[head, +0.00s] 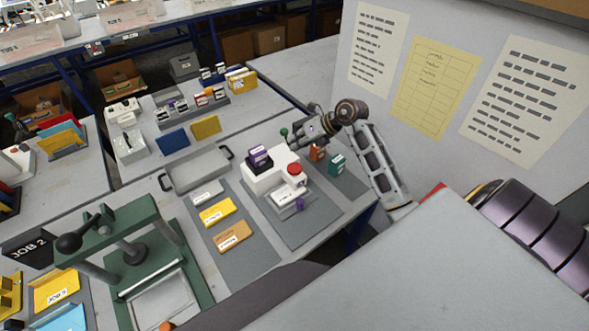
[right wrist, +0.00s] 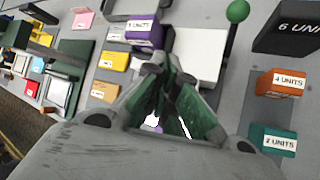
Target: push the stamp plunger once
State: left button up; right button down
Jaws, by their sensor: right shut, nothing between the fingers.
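A white machine (head: 268,178) stands on a grey mat, with a round red top (head: 294,169) at its right front that looks like the stamp plunger. A purple labelled block (head: 259,157) sits on the machine and also shows in the right wrist view (right wrist: 146,32). My left gripper is not in view.
Orange (head: 317,153) and teal (head: 337,164) unit blocks stand right of the machine. A grey tray (head: 197,170), yellow block (head: 217,211) and green press (head: 135,252) are left. A wall panel rises behind.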

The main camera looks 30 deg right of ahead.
jog(key=b, duration=0.3)
send_over(290, 164)
jog(key=s+d, duration=0.1)
jog(key=s, duration=0.1)
jog(key=shift+w+d+f, duration=0.1)
jog(key=shift+f, duration=1.1)
jog(key=shift+w+d+f, duration=0.1)
jog(key=shift+f, duration=1.1)
jog(key=shift+f+b, duration=0.8)
jog(key=shift+f, duration=0.35)
jog(key=shift+f+b, duration=0.8)
jog(key=shift+f, duration=0.6)
dwell(0.5)
jog(key=shift+r, duration=0.15)
jog(key=shift+r+p, duration=1.05)
jog(key=shift+r, duration=0.25)
